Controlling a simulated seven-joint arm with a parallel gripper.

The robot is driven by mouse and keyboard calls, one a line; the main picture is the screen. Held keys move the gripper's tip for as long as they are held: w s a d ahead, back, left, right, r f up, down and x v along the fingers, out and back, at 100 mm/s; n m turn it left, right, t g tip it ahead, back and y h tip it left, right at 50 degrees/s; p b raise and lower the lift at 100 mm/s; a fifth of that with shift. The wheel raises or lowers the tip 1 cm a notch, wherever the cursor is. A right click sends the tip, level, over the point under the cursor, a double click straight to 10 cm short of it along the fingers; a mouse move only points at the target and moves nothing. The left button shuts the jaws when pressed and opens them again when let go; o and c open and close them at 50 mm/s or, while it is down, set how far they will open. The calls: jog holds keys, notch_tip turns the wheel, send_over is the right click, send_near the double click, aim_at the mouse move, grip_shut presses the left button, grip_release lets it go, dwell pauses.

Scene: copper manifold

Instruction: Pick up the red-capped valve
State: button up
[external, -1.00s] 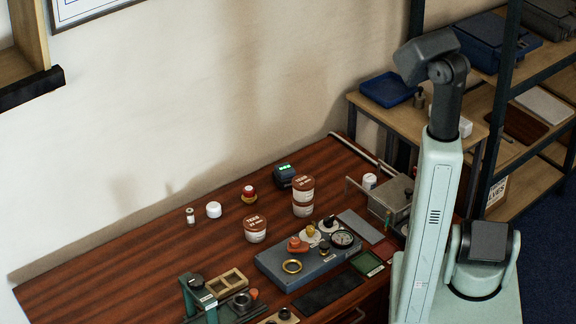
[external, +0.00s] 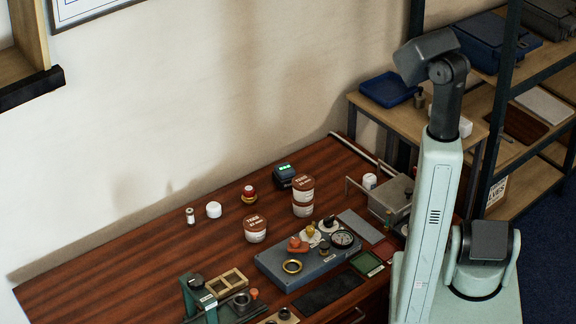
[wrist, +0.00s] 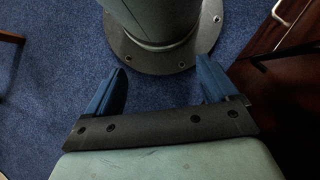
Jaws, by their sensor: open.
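A red-orange knob or cap (external: 297,244) sits on the grey-blue manifold block (external: 283,277) on the wooden table, beside a yellow-topped and a black-topped fitting. Another small round piece with a red top (external: 249,194) stands farther back on the table. I cannot tell for certain which of these is the red-capped valve. My gripper (wrist: 161,66) shows in the wrist view with its two blue fingers wide apart and nothing between them. It points down over blue carpet and my own base, away from these pieces. My gripper cannot be made out in the external view.
Two brown-lidded tubs (external: 255,229) (external: 303,196), a white cap (external: 214,210) and a black device with a green display (external: 284,176) stand behind the block. A green fixture (external: 198,297) is at front left. The table's left part (external: 110,265) is clear.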

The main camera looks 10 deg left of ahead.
jog(key=shift+c, duration=1.3)
jog(key=shift+w, duration=0.1)
